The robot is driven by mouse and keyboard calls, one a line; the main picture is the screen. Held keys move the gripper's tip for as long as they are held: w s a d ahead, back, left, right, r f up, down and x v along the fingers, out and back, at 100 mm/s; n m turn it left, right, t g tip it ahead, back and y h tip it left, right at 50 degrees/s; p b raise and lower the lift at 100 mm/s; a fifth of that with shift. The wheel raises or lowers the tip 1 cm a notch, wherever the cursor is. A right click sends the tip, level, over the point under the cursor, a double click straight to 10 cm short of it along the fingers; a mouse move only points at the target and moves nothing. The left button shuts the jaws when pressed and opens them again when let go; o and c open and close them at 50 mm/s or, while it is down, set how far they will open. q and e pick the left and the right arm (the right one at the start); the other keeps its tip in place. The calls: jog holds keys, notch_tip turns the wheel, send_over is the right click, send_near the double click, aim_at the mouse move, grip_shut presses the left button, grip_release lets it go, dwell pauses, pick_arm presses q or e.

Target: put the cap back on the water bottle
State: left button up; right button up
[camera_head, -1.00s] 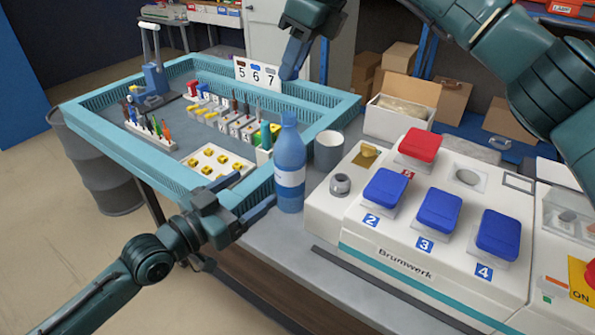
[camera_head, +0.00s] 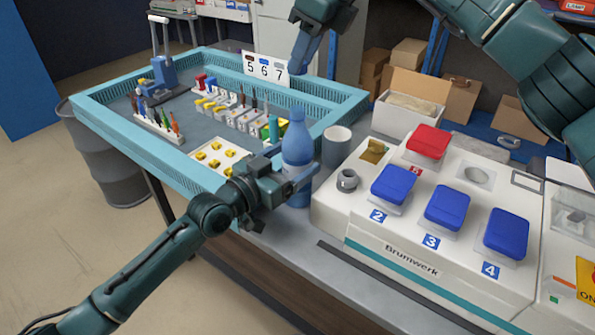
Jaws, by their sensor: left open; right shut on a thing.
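The blue water bottle (camera_head: 297,146) stands upright on the grey table by the right corner of the teal tray. My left gripper (camera_head: 302,178) is open at the bottle's lower half. One finger crosses in front of the label; the other is largely hidden, so I cannot tell whether they touch the bottle. My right gripper (camera_head: 297,76) points down above the bottle's top, with a gap between them in the picture. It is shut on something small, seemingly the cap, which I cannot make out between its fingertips.
A grey cup (camera_head: 336,146) stands close to the bottle's right. The white Brumwerk machine (camera_head: 400,258) with blue and red buttons fills the right side.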

pick_arm(q)
jog(key=shift+x, duration=1.05)
jog(key=shift+c, duration=0.4)
jog(key=c, duration=1.3)
jog(key=shift+c, duration=0.4)
pick_arm(e)
jog(key=shift+f, duration=2.5)
